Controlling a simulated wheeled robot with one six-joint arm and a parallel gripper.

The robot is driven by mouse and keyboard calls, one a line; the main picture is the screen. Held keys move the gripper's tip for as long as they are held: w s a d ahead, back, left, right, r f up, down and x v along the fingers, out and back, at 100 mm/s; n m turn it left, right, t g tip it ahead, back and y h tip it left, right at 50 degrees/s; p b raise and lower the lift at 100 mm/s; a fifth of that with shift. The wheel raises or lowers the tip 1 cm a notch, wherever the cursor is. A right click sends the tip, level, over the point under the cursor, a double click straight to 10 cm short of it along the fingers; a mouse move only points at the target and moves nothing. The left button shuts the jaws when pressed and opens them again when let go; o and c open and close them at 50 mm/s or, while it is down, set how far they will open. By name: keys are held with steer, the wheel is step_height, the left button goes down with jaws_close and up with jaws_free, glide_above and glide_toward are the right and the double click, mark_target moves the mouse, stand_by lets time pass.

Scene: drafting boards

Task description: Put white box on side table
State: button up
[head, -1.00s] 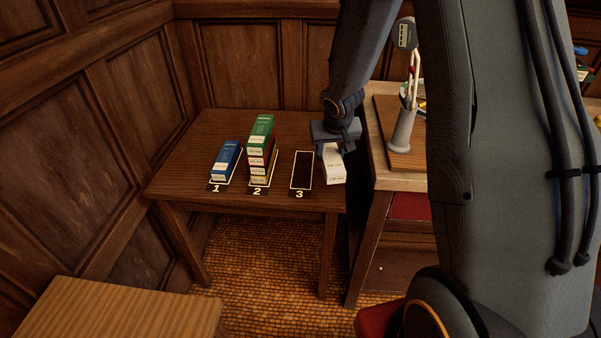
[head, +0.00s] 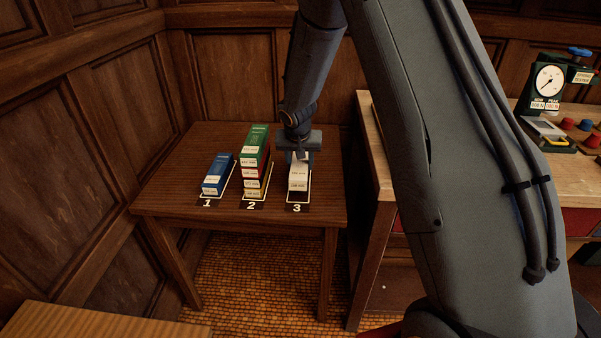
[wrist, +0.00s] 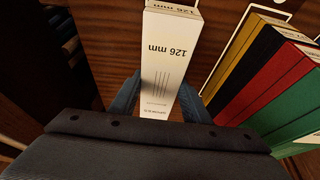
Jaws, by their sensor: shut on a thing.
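The white box (head: 298,178) is in my gripper (head: 299,156), over the outlined slot 3 (head: 297,203) on the side table (head: 170,195). In the wrist view the white box (wrist: 170,60) carries the print "126 mm" and lies between the two fingers of my gripper (wrist: 158,100). The jaws are shut on it. The head view does not show clearly whether its underside touches the table. The back of the box is hidden by my gripper.
A blue box (head: 218,175) stands in slot 1. A stack of green, red and yellow boxes (head: 256,160) stands in slot 2, close left of my gripper. A wooden bench (head: 378,150) with a dial gauge (head: 548,82) is on the right.

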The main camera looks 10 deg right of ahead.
steer(key=shift+f, duration=1.8)
steer(key=shift+f+b, duration=0.2)
steer(key=shift+b, duration=0.1)
steer(key=o, duration=1.2)
steer(key=shift+r, duration=0.15)
steer(key=shift+r+p, duration=0.2)
steer(key=shift+p, duration=0.15)
steer(key=b+v, duration=0.1)
steer(key=v, duration=1)
steer(key=shift+s+r, duration=0.25)
steer(key=shift+s, duration=0.05)
steer(key=s+r+n+g, duration=0.1)
steer(key=s, duration=0.9)
steer(key=s+d+n+g+y, duration=0.1)
steer(key=s, duration=0.9)
steer(key=s+r+n+g, duration=0.1)
steer(key=s+g, duration=0.1)
steer(key=s, duration=0.9)
steer(key=shift+s+d+r+n, duration=0.15)
steer(key=shift+r+n, duration=0.15)
